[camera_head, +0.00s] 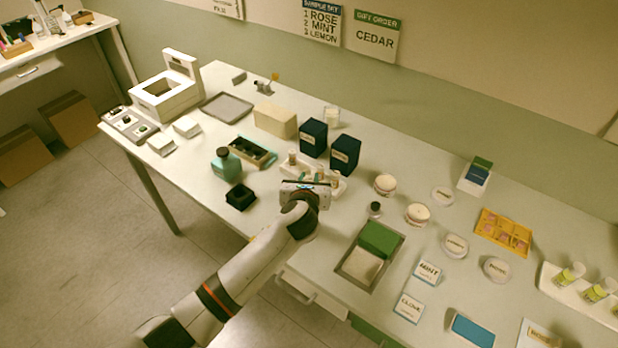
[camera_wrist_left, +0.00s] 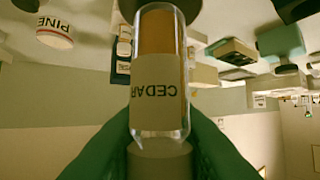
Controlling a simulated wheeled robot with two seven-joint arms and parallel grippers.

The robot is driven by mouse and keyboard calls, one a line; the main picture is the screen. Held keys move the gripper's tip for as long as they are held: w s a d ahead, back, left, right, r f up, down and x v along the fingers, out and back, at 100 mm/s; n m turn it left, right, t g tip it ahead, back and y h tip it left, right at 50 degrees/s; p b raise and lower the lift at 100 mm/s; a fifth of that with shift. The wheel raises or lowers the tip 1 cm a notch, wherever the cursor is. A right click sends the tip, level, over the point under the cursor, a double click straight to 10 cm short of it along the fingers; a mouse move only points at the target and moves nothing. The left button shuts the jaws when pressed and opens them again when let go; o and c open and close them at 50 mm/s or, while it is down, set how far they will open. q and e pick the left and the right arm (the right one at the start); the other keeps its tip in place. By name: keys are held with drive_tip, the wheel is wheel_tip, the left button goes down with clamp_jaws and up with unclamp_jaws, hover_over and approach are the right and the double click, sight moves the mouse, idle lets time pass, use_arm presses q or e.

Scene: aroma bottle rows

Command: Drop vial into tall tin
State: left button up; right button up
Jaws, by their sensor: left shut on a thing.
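My left gripper (camera_head: 305,192) is over the front of the white vial rack (camera_head: 340,190). In the left wrist view its green fingers (camera_wrist_left: 160,150) are shut on a clear vial (camera_wrist_left: 160,85) with orange-brown content and a label reading CEDAR, upside down in that picture. In the head view the gripper hides the held vial. Two tall dark navy containers (camera_head: 313,137) (camera_head: 345,153) with pale labels stand behind the rack; they are the tallest tin-like things here. Round, lower white-labelled tins (camera_head: 385,185) (camera_head: 418,214) stand to the right. My right gripper is not in view.
A teal bottle (camera_head: 226,165) and a small black open box (camera_head: 240,197) stand left of the gripper. A tray with a green block (camera_head: 378,238) lies to the right. A wall card reads GIFT ORDER CEDAR (camera_head: 377,38). A PINE tin (camera_wrist_left: 55,32) shows in the wrist view.

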use_arm(q)
drive_tip(key=shift+p, duration=0.4)
idle(0.5)
drive_tip(key=shift+f, duration=0.1)
idle(0.6)
drive_tip(key=shift+f+b, duration=0.7)
drive_tip(key=shift+f, duration=0.7)
idle(0.6)
drive_tip(key=o, duration=1)
drive_tip(key=shift+o, duration=0.2)
drive_tip(key=shift+r, duration=0.1)
